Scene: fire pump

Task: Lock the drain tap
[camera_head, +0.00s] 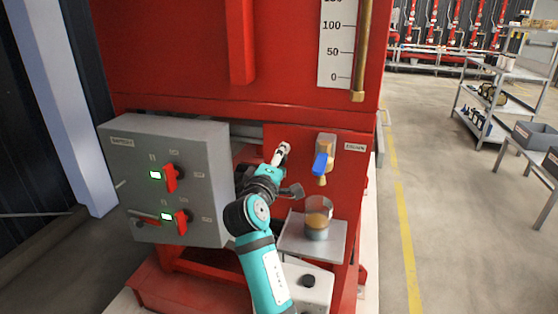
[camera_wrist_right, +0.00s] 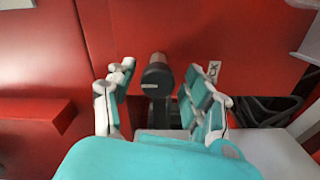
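The drain tap has a blue lever (camera_head: 320,164) and a brass spout (camera_head: 322,181) on the red panel. The lever hangs slantwise in front of the tap body. A clear beaker (camera_head: 317,222) with brownish liquid stands below the spout. I cannot tell whether liquid is flowing. My right gripper (camera_head: 288,172) is just left of the tap, apart from it, with fingers spread. In the right wrist view, the gripper (camera_wrist_right: 160,103) is open around a dark round part (camera_wrist_right: 157,78) with a brownish end, which I cannot identify. My left gripper is not in view.
A grey control box (camera_head: 165,205) with red switches stands left of my arm. The beaker's shelf (camera_head: 333,238) juts out below the tap. A brass pipe (camera_head: 362,50) ends above right. Open floor (camera_head: 440,215) lies right, with metal shelving (camera_head: 490,95) farther away.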

